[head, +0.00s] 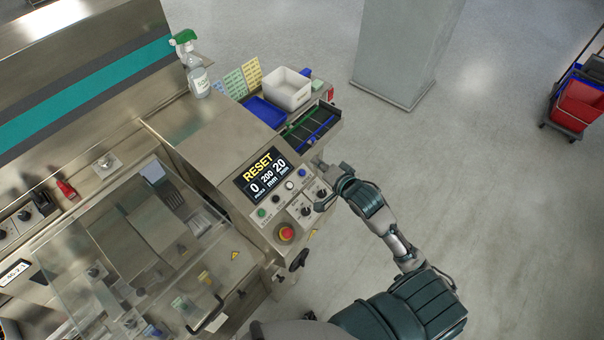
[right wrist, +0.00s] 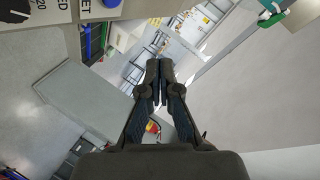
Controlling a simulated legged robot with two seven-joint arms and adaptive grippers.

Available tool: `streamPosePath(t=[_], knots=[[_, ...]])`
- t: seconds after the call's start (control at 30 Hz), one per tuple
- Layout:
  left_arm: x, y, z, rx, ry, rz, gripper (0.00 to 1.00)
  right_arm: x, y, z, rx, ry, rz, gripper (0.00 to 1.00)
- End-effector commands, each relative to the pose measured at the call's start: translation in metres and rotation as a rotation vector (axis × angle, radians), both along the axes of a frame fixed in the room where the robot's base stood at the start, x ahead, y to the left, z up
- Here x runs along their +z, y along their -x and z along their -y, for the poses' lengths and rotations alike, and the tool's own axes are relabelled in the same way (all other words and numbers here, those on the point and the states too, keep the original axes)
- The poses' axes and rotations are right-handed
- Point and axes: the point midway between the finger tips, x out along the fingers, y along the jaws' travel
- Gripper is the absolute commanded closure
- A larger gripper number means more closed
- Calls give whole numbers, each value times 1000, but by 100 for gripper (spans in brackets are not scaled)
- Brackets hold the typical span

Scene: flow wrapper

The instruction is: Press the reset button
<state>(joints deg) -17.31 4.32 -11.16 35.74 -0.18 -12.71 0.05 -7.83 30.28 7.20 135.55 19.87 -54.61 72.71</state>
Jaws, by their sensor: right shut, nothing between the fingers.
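The reset button is a small blue button (head: 302,173) at the upper right end of the button row on the machine's control panel (head: 272,224). It also shows as a blue button (right wrist: 111,3) at the top edge of the right wrist view, beside a label partly cut off that ends in "ET". My right gripper (head: 321,165) is beside the panel's right edge, a little right of the blue button and apart from it. In the right wrist view its fingers (right wrist: 158,84) are together and empty. My left gripper is not in view.
A display (head: 264,175) reads "RESET" above the buttons. White, black and green buttons, two black knobs and a red emergency stop (head: 286,234) share the panel. A tray of rods (head: 311,125), a white bin (head: 287,89) and a spray bottle (head: 196,75) stand behind.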

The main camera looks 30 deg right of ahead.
Motion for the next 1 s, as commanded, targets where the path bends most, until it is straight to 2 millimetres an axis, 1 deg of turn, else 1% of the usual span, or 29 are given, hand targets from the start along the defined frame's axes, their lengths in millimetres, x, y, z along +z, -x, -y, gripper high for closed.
streamPosePath(t=[0.03, 0.3, 0.47, 0.63, 0.8, 1.0], knots=[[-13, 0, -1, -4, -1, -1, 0, -12, -3, -2, 0, 1, 1, 100], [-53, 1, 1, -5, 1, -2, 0, -45, -19, -16, 2, 6, 2, 100], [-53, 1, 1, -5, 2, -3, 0, -54, -27, -20, 1, 6, 1, 100], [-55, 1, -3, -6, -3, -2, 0, -62, -30, -18, 0, 3, 1, 100], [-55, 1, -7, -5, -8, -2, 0, -65, -31, -15, 0, 2, 1, 100], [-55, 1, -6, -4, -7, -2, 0, -65, -31, -16, 1, 2, 0, 100]])
